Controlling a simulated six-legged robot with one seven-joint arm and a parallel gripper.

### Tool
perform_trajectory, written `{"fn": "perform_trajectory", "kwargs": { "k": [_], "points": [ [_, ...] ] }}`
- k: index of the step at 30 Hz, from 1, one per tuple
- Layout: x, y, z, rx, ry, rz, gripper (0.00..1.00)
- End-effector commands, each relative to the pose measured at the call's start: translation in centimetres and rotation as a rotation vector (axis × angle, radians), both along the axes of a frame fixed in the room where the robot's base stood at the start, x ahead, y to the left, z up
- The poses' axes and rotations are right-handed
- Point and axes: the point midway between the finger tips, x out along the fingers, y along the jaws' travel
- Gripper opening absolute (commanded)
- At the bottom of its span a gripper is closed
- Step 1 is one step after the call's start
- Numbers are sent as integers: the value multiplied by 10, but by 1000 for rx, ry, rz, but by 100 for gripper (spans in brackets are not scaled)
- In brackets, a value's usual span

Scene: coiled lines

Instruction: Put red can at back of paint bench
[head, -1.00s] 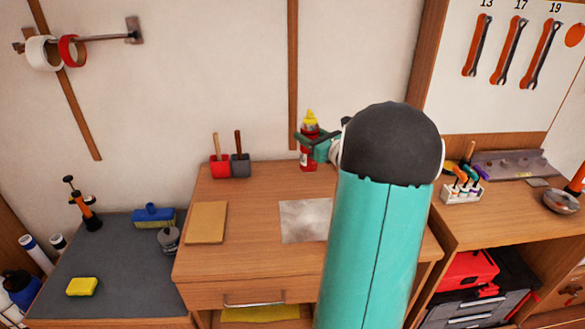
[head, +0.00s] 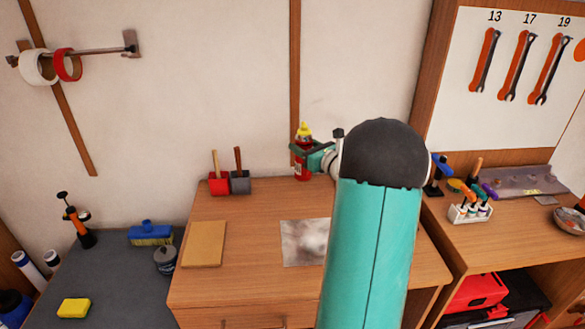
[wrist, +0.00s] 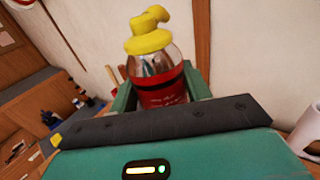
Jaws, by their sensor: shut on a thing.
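The red can (head: 301,170) with a yellow nozzle is at the back edge of the wooden paint bench (head: 255,220), close to the wall. In the wrist view the can (wrist: 163,92) stands between my jaws, with a silver shoulder and a yellow top. My gripper (head: 305,155) is shut on the can around its upper body. The can looks roughly upright. Its base seems at or just over the bench top; I cannot tell if it touches. My teal arm hides the bench's right part.
A red holder (head: 219,185) and a grey holder (head: 240,183) with wooden handles stand left of the can. A tan board (head: 204,244) and a metal sheet (head: 305,242) lie on the bench. A tool rack (head: 470,213) stands on the right bench.

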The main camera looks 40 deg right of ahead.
Motion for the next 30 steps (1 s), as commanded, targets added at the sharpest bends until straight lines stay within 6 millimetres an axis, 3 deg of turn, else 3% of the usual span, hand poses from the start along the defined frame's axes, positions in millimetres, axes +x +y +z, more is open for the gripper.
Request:
{"fn": "perform_trajectory", "kwargs": {
  "k": [6, 12, 21, 26, 30],
  "points": [
    [47, -20, -23, 1, -1, 1, 16],
    [74, -32, -59, 2, 0, 1, 16],
    [93, -41, -82, 0, -1, 1, 16],
    [92, -41, -107, 2, 1, -1, 16],
    [91, -41, -110, -1, -3, 0, 16]
  ]
}}
